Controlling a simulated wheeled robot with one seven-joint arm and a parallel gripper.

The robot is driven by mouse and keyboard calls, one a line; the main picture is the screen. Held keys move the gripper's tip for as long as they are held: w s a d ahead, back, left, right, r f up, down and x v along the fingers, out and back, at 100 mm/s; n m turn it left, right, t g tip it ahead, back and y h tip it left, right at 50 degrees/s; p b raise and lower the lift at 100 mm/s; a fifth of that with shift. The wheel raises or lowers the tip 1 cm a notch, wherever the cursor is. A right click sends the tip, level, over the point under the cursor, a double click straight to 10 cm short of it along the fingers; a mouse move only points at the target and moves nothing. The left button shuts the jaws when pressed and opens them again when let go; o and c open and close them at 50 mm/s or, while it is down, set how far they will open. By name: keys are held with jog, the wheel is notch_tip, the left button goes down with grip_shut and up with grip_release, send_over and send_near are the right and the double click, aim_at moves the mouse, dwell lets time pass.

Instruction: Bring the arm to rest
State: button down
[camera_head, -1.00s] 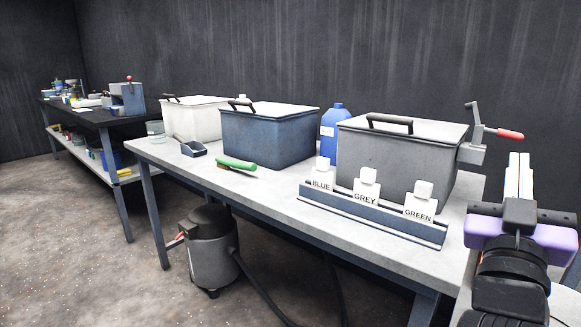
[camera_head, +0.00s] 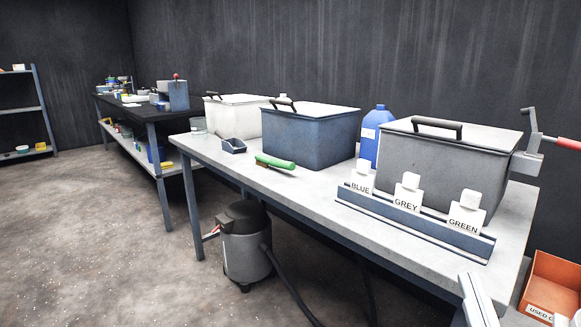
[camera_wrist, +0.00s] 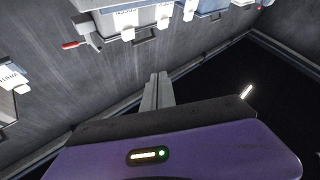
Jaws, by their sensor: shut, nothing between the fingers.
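My gripper (camera_wrist: 158,82) shows in the wrist view with its two grey fingers together and nothing between them. Its purple body fills the bottom of that view. In the head view only the pale fingers of my gripper (camera_head: 478,298) show at the bottom edge, in front of the bench's right end. The rest of the arm is out of the head view. The fingers look apart from the bench and its goods.
The bench (camera_head: 330,205) bears a grey box (camera_head: 440,165) with a crank, a blue box (camera_head: 310,138), a white box (camera_head: 232,118) and a rack (camera_head: 410,223) of labelled blocks. An orange bin (camera_head: 555,285) stands at right. A vacuum (camera_head: 245,250) stands under the bench. Floor at left is clear.

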jog(key=s+a+f+m+g+y, duration=0.1)
jog(key=s+a+f+g+y, duration=0.2)
jog(key=s+f, duration=1)
jog(key=s+a+f+m+g+y, duration=0.1)
jog(key=s+a+f+g, duration=0.35)
jog(key=s+f, duration=0.8)
notch_tip(320, 180, up, 29)
jog(key=s+d+p, duration=0.1)
jog(key=p, duration=2.5)
jog(key=shift+s+g+p, duration=0.35)
jog(key=shift+s+p, duration=0.05)
